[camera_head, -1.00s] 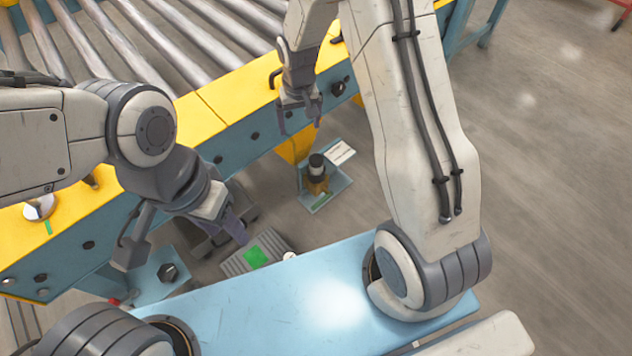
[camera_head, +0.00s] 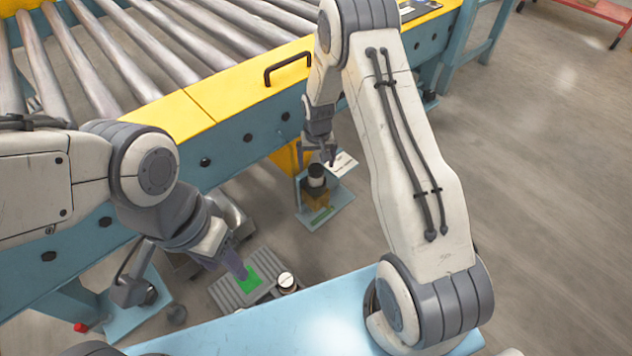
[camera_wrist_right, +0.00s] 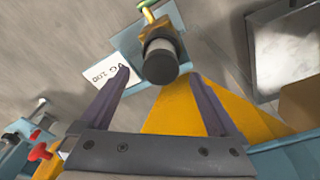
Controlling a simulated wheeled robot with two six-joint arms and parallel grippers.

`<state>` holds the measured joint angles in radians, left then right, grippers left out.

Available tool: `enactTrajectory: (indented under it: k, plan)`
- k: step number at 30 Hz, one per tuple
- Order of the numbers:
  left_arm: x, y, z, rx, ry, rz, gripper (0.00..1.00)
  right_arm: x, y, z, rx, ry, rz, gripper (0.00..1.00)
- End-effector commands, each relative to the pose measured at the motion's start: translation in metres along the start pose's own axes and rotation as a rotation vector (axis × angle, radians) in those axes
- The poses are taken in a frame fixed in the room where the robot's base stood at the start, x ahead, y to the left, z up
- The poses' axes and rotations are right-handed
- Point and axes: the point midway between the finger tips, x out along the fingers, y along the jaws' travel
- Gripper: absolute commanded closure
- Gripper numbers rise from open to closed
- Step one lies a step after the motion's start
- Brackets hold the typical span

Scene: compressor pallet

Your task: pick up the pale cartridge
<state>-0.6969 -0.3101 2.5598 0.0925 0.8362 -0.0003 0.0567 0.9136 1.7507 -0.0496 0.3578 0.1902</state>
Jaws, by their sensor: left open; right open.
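The pale cartridge (camera_head: 316,182) has a dark cap and stands upright on a brass block on a small blue-grey stand. In the right wrist view the pale cartridge (camera_wrist_right: 160,44) shows behind its dark cap, in line with the gap between my fingers. My right gripper (camera_head: 322,154) is open, close above the cartridge; its fingertips (camera_wrist_right: 158,77) lie on either side of the cap's near edge, with no contact visible. My left gripper (camera_head: 238,266) is open and empty, over a grey ribbed block with a green patch.
A blue surface (camera_head: 290,325) is in front. Open floor is to the right.

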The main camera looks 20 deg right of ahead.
Motion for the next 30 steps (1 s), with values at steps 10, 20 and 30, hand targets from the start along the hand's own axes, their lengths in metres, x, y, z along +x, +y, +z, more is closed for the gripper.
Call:
enactTrajectory:
  k: [10,20,30]
  plan:
    - [0.037,-0.003,0.002,0.0,0.0,0.0,0.5,0.045,-0.001,0.003,-0.001,0.0,0.0,0.04]
    - [0.034,-0.003,0.002,0.0,0.0,0.0,0.5,0.043,-0.001,0.003,-0.001,0.0,0.0,0.53]
    - [0.034,-0.003,0.002,0.0,0.0,0.0,0.5,0.043,-0.001,0.003,-0.001,0.0,0.0,0.95]
